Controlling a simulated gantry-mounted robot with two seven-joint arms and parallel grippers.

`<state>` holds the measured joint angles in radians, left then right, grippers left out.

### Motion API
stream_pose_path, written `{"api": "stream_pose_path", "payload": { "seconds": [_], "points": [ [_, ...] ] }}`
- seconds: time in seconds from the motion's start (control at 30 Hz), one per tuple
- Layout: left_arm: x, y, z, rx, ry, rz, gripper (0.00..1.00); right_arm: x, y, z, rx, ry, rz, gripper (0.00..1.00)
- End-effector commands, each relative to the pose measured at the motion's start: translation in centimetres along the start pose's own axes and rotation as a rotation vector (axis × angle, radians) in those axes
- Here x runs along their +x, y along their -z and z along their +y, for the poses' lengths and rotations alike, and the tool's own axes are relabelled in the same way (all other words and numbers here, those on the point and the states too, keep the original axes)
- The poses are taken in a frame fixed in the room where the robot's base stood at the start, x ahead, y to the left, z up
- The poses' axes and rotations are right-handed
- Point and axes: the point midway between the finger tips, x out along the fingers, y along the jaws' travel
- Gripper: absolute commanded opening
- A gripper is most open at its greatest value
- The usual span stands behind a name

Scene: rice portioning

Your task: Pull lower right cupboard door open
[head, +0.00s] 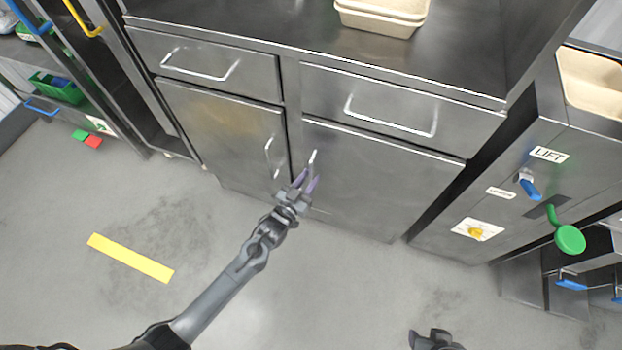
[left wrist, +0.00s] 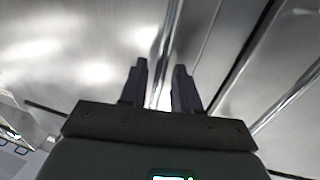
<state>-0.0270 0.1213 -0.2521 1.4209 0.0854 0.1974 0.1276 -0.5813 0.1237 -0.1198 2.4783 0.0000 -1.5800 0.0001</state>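The lower right cupboard door (head: 385,185) is a flat steel panel and looks closed. Its upright bar handle (head: 313,158) is near the door's left edge, with its lower part hidden by my left gripper. My left gripper (head: 309,181) is at this handle, with its purple fingers apart. In the left wrist view the fingers (left wrist: 160,82) are spread, and the bright handle bar (left wrist: 168,45) runs between them with gaps beside it. Whether a finger touches it is unclear. A dark part of my right arm (head: 435,340) shows at the bottom edge; its fingers cannot be made out.
The lower left door (head: 225,135) and both drawers above are closed. Beige containers (head: 380,18) stand on the counter. A lift panel (head: 530,180) with a green knob (head: 570,239) is at right. The floor (head: 330,285) before the doors is clear, with a yellow strip (head: 130,258).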

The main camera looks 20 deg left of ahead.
Motion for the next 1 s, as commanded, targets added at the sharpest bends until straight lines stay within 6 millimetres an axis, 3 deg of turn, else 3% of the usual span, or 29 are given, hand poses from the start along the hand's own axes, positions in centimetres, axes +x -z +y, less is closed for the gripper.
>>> {"api": "stream_pose_path", "payload": {
  "seconds": [0.2, 0.5, 0.73, 1.0],
  "points": [
    [1.4, 0.0, 0.1, -0.001, -0.001, 0.000, 0.31, 0.7, -0.2, -0.1, 0.004, 0.004, 0.002, 0.43],
    [1.5, 0.0, 0.1, 0.000, -0.001, -0.001, 0.31, 0.7, -0.1, -0.2, 0.007, 0.006, 0.003, 0.43],
    [1.5, 0.0, 0.0, 0.000, -0.001, -0.001, 0.00, 0.6, -0.1, -0.2, 0.007, 0.006, 0.004, 0.43],
    [1.5, 0.0, 0.0, 0.000, -0.001, -0.001, 0.00, 0.6, -0.1, -0.1, 0.000, 0.000, 0.003, 0.43]
  ]
}}
